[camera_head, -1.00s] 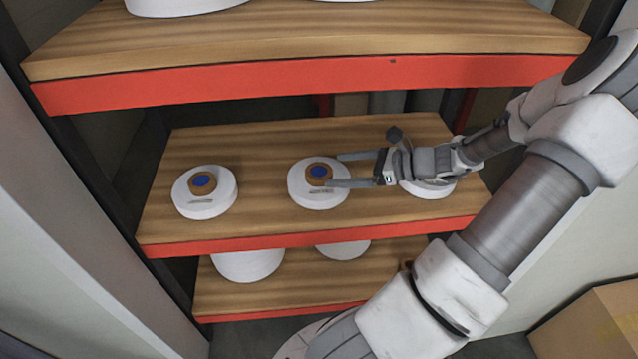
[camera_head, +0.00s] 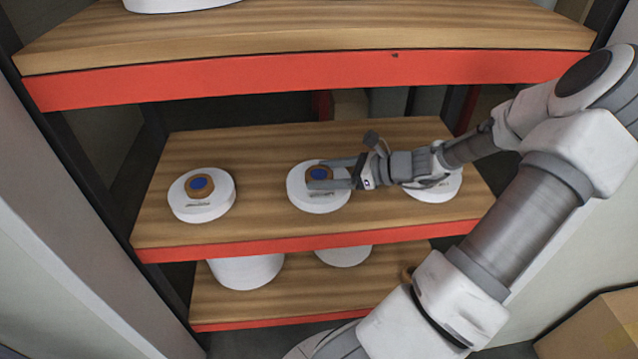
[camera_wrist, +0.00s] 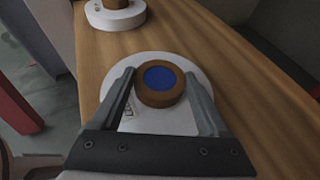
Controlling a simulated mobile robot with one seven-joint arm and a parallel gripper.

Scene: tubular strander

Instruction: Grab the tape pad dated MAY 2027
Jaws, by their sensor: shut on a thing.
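The middle tape pad (camera_head: 312,205) is a round white disc with a brown knob and a blue centre, lying flat on the middle shelf. My gripper (camera_head: 317,174) reaches in from the right, with its fingers on either side of the knob, shut on it. The wrist view shows the knob (camera_wrist: 160,83) between the two fingers, above the white disc (camera_wrist: 155,122). A like pad (camera_head: 203,210) stands apart at the left. A third white pad (camera_head: 436,192) is partly hidden under my wrist at the right. The pads' printed dates are too small to read.
The middle shelf's red front edge (camera_head: 290,242) is below the pads. White cylinders (camera_head: 245,271) stand on the lower shelf. A cardboard box (camera_head: 595,325) is at lower right.

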